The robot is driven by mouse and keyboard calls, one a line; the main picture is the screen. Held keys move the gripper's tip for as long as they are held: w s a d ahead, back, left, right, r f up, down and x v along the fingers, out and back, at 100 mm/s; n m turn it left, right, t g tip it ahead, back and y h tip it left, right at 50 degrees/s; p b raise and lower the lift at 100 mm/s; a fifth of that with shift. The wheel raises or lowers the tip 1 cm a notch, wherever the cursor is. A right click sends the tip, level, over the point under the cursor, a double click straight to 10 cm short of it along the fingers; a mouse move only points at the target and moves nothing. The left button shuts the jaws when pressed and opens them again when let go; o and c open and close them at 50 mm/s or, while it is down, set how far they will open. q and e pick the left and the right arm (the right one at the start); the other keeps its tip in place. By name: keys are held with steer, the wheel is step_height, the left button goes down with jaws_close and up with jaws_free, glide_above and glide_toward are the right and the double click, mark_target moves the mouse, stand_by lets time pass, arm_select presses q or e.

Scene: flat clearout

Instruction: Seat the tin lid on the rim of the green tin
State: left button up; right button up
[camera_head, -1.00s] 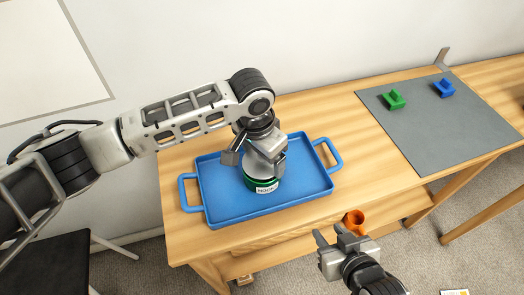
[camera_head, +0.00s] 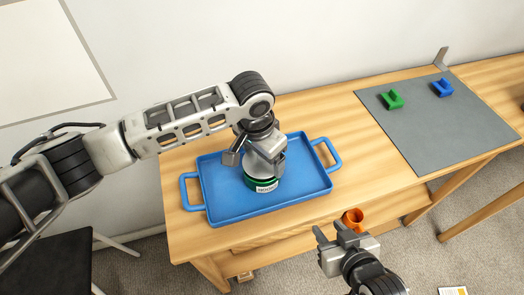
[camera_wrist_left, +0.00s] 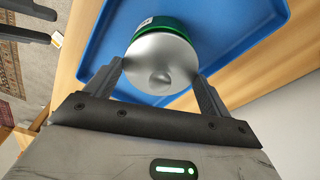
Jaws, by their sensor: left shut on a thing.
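The green tin (camera_head: 264,184) stands upright on the blue tray, with a white label facing the front. My left gripper (camera_head: 257,163) is directly above it, pointing down. In the left wrist view it is shut on the silver tin lid (camera_wrist_left: 162,62), with one finger at each side of the disc. The green tin (camera_wrist_left: 165,22) shows behind the lid's far edge. The lid covers the tin's mouth, and I cannot tell whether it touches the rim all round. My right gripper (camera_head: 329,232) is open and empty in front of the table edge.
The blue tray (camera_head: 225,205) has raised walls and a handle at each end. An orange cup (camera_head: 353,217) is near my right gripper. A grey mat (camera_head: 440,125) at the right holds a green block (camera_head: 392,100) and a blue block (camera_head: 442,88). The wood between tray and mat is clear.

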arm_select(q)
steer(key=shift+f+b, duration=0.3)
steer(key=shift+f, duration=0.6)
arm_select(e)
steer(key=shift+f, duration=0.25)
arm_select(q)
steer(key=o, duration=0.9)
steer(key=shift+r, duration=0.5)
steer(key=r, duration=0.5)
steer(key=s+a+r, duration=0.1)
steer(key=r, duration=0.9)
steer(key=shift+s+a, duration=0.2)
arm_select(e)
steer(key=shift+d+f, duration=0.2)
steer(key=shift+f, duration=0.6)
arm_select(q)
steer(key=shift+s+f, duration=0.1)
arm_select(e)
steer(key=shift+s, duration=0.2)
